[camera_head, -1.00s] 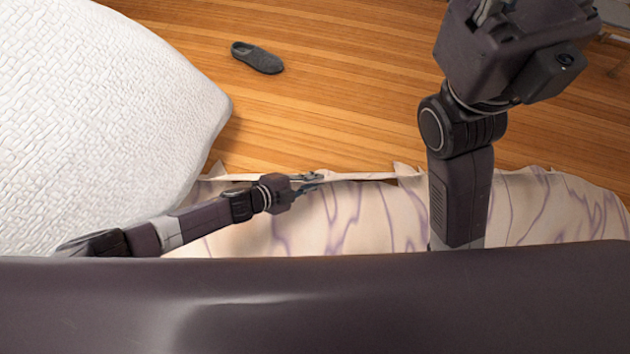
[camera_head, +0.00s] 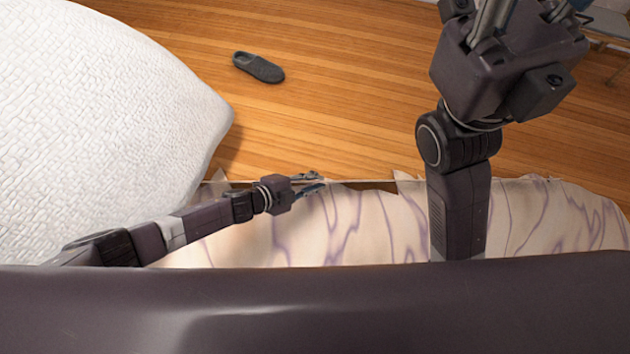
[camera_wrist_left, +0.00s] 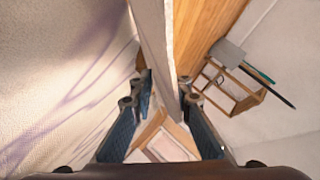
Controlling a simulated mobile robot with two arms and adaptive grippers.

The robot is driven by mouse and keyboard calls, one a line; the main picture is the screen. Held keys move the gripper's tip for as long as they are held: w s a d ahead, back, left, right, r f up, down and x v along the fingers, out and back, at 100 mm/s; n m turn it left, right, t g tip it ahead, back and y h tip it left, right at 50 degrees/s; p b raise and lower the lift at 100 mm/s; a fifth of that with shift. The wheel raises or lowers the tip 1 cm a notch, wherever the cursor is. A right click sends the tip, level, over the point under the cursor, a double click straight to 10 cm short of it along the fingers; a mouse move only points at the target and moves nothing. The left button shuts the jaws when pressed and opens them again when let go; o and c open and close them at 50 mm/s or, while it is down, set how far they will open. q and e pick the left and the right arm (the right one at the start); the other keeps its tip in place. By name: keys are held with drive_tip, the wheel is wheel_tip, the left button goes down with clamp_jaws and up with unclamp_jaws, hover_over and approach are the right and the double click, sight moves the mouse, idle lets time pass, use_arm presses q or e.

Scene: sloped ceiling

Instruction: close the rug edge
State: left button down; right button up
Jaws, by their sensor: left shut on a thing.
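The cream rug (camera_head: 345,228) with purple veins lies on the wood floor in the head view, partly hidden by my body and arms. Its far edge has a thin raised strip (camera_head: 365,182) with a dark gap under it. My left gripper (camera_head: 318,181) is shut on this edge. In the left wrist view, the pale edge strip (camera_wrist_left: 153,45) runs between the two fingers, with the rug (camera_wrist_left: 60,70) on the left. My right gripper (camera_head: 525,15) is raised at the top right, away from the rug; its fingertips are cut off by the frame.
A white woven bed or cushion (camera_head: 95,120) fills the left side, close to my left arm. A dark slipper (camera_head: 258,67) lies on the wood floor (camera_head: 340,90) beyond the rug. A grey-topped piece of furniture (camera_head: 608,22) stands at the far right. The floor between is clear.

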use_arm(q)
drive_tip(key=shift+w+d+r, duration=0.15)
drive_tip(key=shift+w+r, duration=0.25)
drive_tip(key=shift+w, duration=0.3)
drive_tip(key=c, duration=2.3)
unclamp_jaws()
drive_tip(key=shift+o, duration=0.7)
drive_tip(key=shift+d+f, duration=0.1)
drive_tip(key=shift+d, duration=0.05)
drive_tip(key=shift+s, duration=0.2)
drive_tip(key=v, duration=1.2)
